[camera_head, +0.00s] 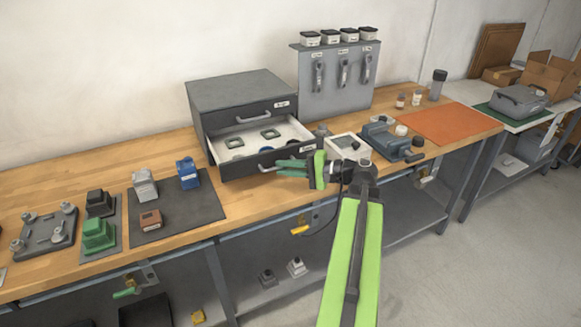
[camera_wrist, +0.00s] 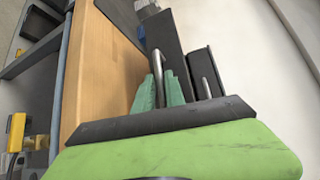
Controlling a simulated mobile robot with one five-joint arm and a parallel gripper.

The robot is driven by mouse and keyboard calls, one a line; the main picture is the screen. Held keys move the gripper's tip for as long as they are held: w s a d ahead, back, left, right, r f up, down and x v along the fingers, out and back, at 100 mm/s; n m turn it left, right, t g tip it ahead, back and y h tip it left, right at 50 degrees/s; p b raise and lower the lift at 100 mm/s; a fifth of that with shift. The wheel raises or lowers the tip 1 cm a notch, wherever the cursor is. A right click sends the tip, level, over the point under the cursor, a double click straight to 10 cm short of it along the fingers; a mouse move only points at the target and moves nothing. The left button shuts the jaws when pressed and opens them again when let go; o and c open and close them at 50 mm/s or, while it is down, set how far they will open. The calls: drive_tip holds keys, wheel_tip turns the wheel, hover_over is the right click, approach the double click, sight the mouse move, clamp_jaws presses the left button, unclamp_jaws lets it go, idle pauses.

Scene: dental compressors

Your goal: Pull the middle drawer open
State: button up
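The dark drawer cabinet (camera_head: 240,91) stands on the wooden bench against the wall. Its upper drawer (camera_head: 268,117) is shut. The drawer below it (camera_head: 235,166) is pulled out, showing a pale interior with several small dark green-grey parts. Its front also shows in the wrist view (camera_wrist: 168,38). My gripper (camera_head: 278,169) is at this drawer's front, its green fingers on the metal handle. In the wrist view my gripper (camera_wrist: 160,85) has one finger on each side of the handle bar (camera_wrist: 156,62), closed around it. Anything lower on the cabinet is hidden by the open drawer.
A device with a pale panel (camera_head: 347,148) and a blue-grey vise-like unit (camera_head: 385,137) stand right of my gripper. A dark mat (camera_head: 180,216) with small blocks lies left. A tool panel (camera_head: 340,78) stands behind.

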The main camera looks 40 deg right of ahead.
drive_tip(key=shift+o, duration=1.5)
drive_tip(key=shift+d, duration=0.1)
drive_tip(key=p+v, duration=0.2)
drive_tip(key=v, duration=1.5)
drive_tip(key=shift+s+r+p, duration=0.15)
drive_tip(key=shift+s+p, duration=0.05)
drive_tip(key=shift+p, duration=0.1)
